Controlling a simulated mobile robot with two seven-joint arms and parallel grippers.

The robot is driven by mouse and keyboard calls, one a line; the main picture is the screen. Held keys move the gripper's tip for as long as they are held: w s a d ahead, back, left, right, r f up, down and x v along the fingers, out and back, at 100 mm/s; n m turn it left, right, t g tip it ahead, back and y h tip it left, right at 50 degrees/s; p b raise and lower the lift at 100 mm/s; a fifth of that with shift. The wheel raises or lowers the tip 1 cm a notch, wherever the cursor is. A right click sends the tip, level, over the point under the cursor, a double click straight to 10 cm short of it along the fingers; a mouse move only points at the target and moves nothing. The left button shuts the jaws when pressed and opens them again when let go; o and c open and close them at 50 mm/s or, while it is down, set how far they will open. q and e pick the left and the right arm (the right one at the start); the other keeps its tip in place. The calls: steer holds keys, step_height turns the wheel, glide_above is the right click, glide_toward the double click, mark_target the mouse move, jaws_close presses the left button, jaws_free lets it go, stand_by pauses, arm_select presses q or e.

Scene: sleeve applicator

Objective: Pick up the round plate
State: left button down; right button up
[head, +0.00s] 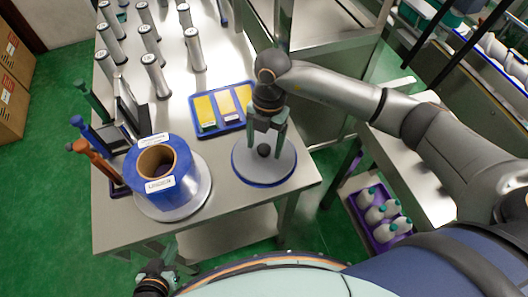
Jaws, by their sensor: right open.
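The round plate (243,168) is a flat grey disc with a blue rim and a dark knob (264,150) in its middle. It lies near the front right corner of the metal table. My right gripper (266,147) is open and points down over the plate. Its fingers appear on either side of the knob; whether they touch it I cannot tell. My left gripper (162,268) is low at the bottom edge, in front of the table and away from the plate. Its jaws are too small and unclear to read.
A large blue roll (187,180) on a round grey base stands left of the plate. A blue tray (208,131) with yellow and pale cards lies behind it. Several grey cylinders (155,75) stand at the back left. Coloured upright tools (93,148) stand on the left edge.

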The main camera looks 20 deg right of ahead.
jaws_close()
stand_by(0.5)
steer(key=shift+r, duration=0.1)
